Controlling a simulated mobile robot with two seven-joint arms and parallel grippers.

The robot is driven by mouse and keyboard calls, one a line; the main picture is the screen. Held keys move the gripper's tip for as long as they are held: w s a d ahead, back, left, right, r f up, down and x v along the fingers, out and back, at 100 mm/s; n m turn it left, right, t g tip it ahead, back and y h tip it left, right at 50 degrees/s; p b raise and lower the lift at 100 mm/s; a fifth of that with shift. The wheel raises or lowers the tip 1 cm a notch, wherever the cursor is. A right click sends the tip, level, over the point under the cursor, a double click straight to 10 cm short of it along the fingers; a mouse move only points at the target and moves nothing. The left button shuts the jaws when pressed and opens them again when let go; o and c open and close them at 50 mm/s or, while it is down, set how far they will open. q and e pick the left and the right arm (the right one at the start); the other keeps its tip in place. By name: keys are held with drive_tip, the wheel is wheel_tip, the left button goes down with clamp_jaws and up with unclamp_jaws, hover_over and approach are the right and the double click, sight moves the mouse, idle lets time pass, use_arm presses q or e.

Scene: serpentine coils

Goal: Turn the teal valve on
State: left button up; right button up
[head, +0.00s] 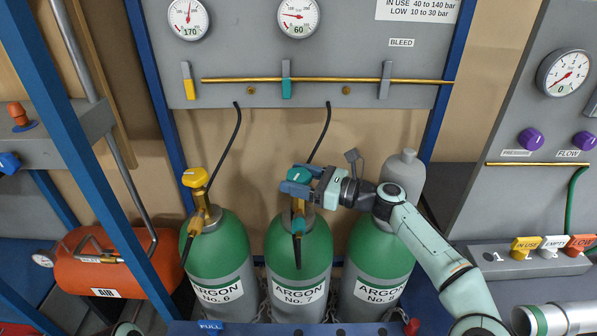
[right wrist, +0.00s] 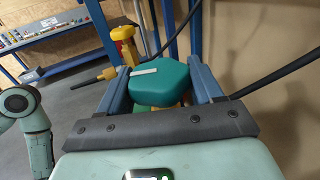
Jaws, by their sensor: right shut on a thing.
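The teal valve knob (head: 300,174) tops the brass valve of the green cylinder marked ARGON No. 7 (head: 298,262). My right gripper (head: 296,180) reaches it from the right and is shut on the knob. In the right wrist view the teal knob (right wrist: 163,77) sits between the two blue fingers, one on each side. A pale bar mark (right wrist: 145,72) shows on its top. My left gripper is not in view.
Cylinders No. 6 (head: 219,260), with a yellow knob (head: 195,177), and No. 8 (head: 375,262), with a grey cap (head: 405,170), stand either side. Black hoses (head: 321,135) rise to the panel (head: 340,50), which has gauges and levers. A blue post (head: 158,95) stands left.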

drive_tip(key=shift+f, duration=0.1)
idle(0.3)
drive_tip(key=o, duration=1)
drive_tip(key=shift+c, duration=0.2)
drive_tip(key=shift+d, duration=0.1)
drive_tip(key=v, duration=0.7)
drive_tip(key=shift+d, duration=0.15)
